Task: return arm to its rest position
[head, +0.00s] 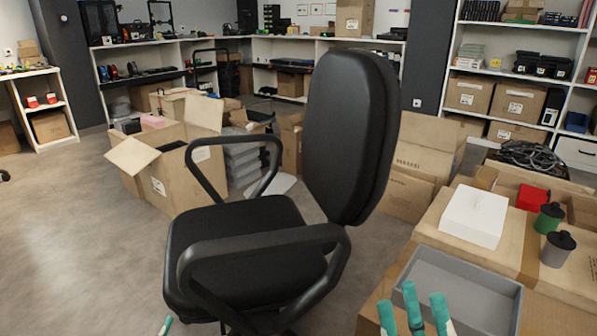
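My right gripper (414,312) shows at the bottom edge, right of centre, with teal fingertips. The fingertips are spread apart with nothing visible between them, in front of or over the grey tray (483,289). Only the tips show; the rest of the hand and the arm are below the picture. Of my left gripper, a small teal tip (166,326) shows at the bottom edge, left of centre. Its opening is hidden.
A black office chair (347,135) stands close in the middle. To the right, cartons bear a white box (474,216), a green canister (549,218) and a grey canister (557,249). Open cartons (180,180) stand behind the chair. Floor at left is clear.

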